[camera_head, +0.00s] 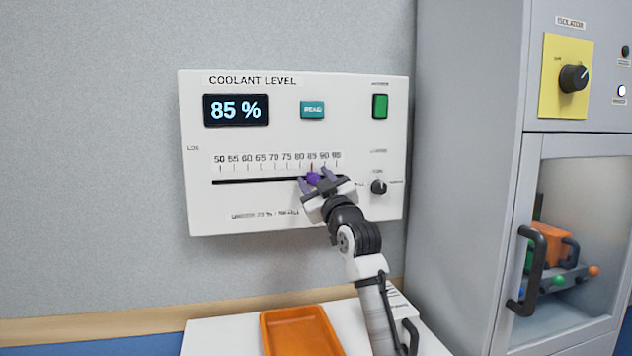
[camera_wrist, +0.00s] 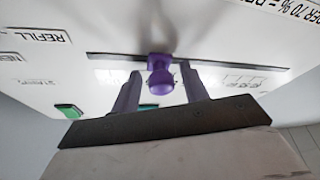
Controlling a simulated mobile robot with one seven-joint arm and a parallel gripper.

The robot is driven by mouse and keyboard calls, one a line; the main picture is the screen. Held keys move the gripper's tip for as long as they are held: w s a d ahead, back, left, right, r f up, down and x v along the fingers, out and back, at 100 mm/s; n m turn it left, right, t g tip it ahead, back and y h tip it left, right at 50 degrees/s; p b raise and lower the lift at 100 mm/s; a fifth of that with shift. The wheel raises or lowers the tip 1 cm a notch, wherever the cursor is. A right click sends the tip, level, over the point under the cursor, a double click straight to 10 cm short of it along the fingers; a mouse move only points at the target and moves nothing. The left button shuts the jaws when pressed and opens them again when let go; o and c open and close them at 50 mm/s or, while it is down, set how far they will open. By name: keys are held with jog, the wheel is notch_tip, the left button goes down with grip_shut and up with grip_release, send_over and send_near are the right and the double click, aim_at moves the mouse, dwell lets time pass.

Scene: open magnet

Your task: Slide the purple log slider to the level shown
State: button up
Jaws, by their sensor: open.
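The white coolant panel (camera_head: 290,215) is on the wall, with a display (camera_head: 235,110) reading 85 %. The purple log slider knob (camera_head: 313,178) sits on the dark horizontal slot (camera_head: 250,182) at about the 85 mark of the scale. My gripper (camera_head: 318,182) is at the knob, with its fingers on either side. In the wrist view the purple knob (camera_wrist: 160,78) stands between the two open fingers of my gripper (camera_wrist: 160,88), with gaps visible on both sides. The fingers partly hide the slot's right part in the head view.
The panel also has a teal READ button (camera_head: 312,110), a green switch (camera_head: 380,106) and a black dial (camera_head: 378,187). An orange tray (camera_head: 300,333) lies on the white surface below. A grey cabinet (camera_head: 465,180) with a handle (camera_head: 530,272) stands at the right.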

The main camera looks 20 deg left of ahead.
jog(key=b+v, duration=0.4)
jog(key=v, duration=0.9)
jog(key=shift+s+d, duration=0.25)
jog(key=shift+s, duration=0.1)
